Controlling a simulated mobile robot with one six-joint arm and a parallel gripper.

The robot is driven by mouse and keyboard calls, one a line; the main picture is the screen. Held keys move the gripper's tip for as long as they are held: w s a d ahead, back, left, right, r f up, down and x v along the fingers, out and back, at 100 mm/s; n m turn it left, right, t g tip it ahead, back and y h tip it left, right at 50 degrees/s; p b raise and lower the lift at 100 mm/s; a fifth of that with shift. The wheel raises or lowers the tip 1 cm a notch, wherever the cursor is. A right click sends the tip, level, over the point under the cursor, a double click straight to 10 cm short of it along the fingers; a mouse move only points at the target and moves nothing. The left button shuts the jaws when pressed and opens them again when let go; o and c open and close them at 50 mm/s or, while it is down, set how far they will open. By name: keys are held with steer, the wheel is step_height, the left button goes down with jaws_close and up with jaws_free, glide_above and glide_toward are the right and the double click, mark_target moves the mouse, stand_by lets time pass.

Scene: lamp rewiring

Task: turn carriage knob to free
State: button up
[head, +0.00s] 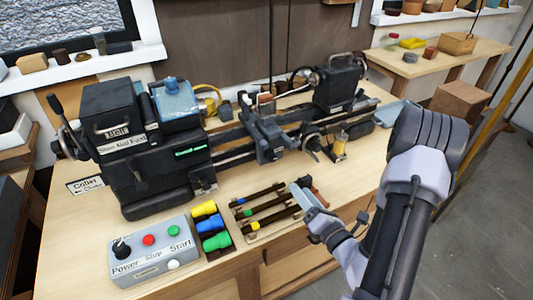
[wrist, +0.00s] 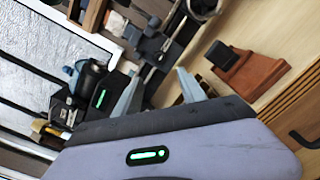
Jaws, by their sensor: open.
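The lathe carriage (head: 266,140) is a dark grey block with an upright post, partway along the bed of the black lathe (head: 140,150). A handwheel (head: 312,146) shows at the bed's front, right of the carriage. I cannot make out a knob marked free. My gripper (head: 302,194) is above the bench front, by the rods in the wooden rack, apart from the carriage. In the wrist view its two pale fingers (wrist: 158,84) stand apart with nothing seen between them. The lathe parts appear tilted beyond them.
A control box (head: 155,248) with Power, Stop and Start sits at the front left. Coloured blocks (head: 210,225) and a rack of rods (head: 268,208) lie beside it. A red-brown wooden stand (wrist: 255,75) is right of the fingers. The tailstock (head: 337,84) stands at the bed's right.

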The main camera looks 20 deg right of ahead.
mark_target(274, 159)
steer(key=w+b, duration=0.1)
steer(key=w+f+b, duration=0.1)
steer(key=b, duration=0.1)
steer(key=w+b, duration=0.1)
steer(key=b, duration=0.1)
steer(key=shift+w+a+f, duration=0.15)
steer(key=shift+a, duration=0.1)
steer(key=w, duration=0.4)
steer(key=w+r, duration=0.1)
steer(key=w, duration=0.7)
steer(key=shift+a+r, duration=0.15)
steer(key=shift+a, duration=0.05)
jaws_close()
